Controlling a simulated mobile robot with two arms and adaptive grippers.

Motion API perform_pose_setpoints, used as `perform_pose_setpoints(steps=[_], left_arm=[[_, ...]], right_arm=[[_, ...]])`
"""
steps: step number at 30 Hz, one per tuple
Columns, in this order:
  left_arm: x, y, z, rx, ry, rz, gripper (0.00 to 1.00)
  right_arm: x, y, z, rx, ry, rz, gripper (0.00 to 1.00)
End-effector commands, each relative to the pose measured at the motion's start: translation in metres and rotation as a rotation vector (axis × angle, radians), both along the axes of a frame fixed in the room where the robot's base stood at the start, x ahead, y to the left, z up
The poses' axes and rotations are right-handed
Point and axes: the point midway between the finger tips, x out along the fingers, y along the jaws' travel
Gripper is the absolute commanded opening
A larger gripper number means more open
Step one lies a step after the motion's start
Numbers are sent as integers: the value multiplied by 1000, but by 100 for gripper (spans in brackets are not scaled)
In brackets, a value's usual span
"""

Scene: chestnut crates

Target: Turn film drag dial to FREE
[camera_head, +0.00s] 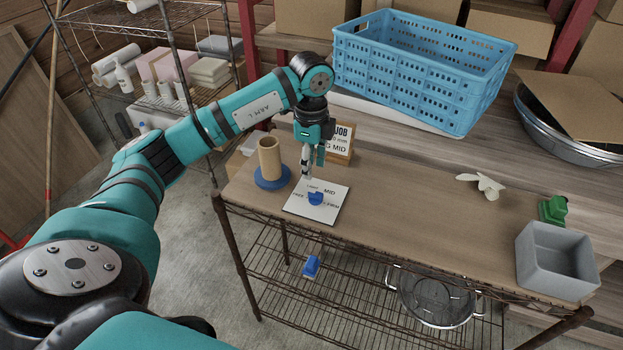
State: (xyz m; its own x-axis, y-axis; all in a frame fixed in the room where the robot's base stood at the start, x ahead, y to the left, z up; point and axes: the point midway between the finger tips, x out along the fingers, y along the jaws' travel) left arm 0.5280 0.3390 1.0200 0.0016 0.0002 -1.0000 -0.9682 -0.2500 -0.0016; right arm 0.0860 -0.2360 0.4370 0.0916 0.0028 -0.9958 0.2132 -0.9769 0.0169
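The blue film drag dial (316,199) sits on a white panel (302,212) on the wooden tabletop. Labels around it read FREE at the left, LIGHT and MID behind, and what looks like FIRM at the right. I cannot tell which label the dial points to. My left gripper (312,170) hangs fingers down above the panel's back edge, just behind the dial. Its fingers look apart, with nothing visible between them, and apart from the dial. A job card (343,143) behind the gripper is partly hidden; "JOB" and "MID" show. My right gripper is out of view.
A cardboard tube on a blue base (270,160) stands close left of the panel. A blue crate (420,75) stands behind. A pale glove-like thing (480,186), a green object (553,209) and a grey bin (556,262) are at the right. The middle tabletop is clear.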

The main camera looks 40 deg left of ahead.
Motion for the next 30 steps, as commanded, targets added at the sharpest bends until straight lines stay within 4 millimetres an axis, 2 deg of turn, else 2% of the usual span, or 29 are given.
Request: perform_pose_setpoints(steps=[3,9,26,29,30], left_arm=[[1,0,21,0,-4,0,37],[0,0,36,0,-1,0,37],[0,-1,36,-3,-1,-4,37],[2,-17,29,-50,-15,-52,37],[3,-30,24,-91,-29,-94,37]], right_arm=[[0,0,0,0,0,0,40],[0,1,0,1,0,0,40],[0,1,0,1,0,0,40],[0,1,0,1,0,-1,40],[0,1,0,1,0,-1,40]])
